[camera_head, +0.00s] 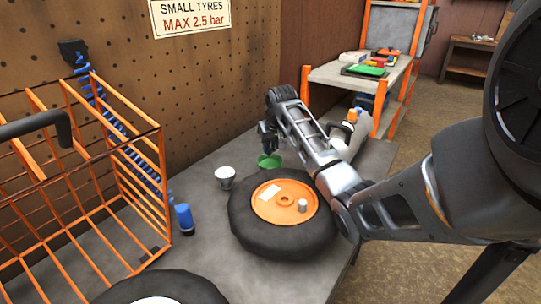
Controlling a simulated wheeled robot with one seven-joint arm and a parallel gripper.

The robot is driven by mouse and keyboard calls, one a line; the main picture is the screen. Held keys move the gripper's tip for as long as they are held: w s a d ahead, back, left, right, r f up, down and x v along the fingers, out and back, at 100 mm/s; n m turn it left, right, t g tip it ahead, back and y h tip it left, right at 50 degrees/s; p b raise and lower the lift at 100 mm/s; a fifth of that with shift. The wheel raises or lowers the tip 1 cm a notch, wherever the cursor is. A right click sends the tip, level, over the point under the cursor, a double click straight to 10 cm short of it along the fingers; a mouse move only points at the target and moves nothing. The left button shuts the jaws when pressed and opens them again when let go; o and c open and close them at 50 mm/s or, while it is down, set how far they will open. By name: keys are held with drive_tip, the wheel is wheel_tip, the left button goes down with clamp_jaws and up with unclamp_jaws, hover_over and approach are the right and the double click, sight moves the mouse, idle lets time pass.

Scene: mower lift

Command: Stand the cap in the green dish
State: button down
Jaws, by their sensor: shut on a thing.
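The green dish (269,161) sits on the grey bench behind the orange-hubbed tyre. My gripper (268,147) points down just above the dish, with my arm reaching in from the right. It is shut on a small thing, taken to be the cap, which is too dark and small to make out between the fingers. I cannot tell whether the held thing touches the dish.
A tyre (247,231) with an orange hub lies in front of the dish; a grey cylinder (303,205) stands on it. A white cup (225,177) stands left of the dish. An orange wire cage (152,190) and blue hose (184,218) are at left.

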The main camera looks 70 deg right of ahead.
sight(271, 154)
drive_tip(key=shift+f, duration=1.95)
drive_tip(key=shift+f, duration=0.1)
drive_tip(key=c, duration=1)
unclamp_jaws()
drive_tip(key=v, duration=1.2)
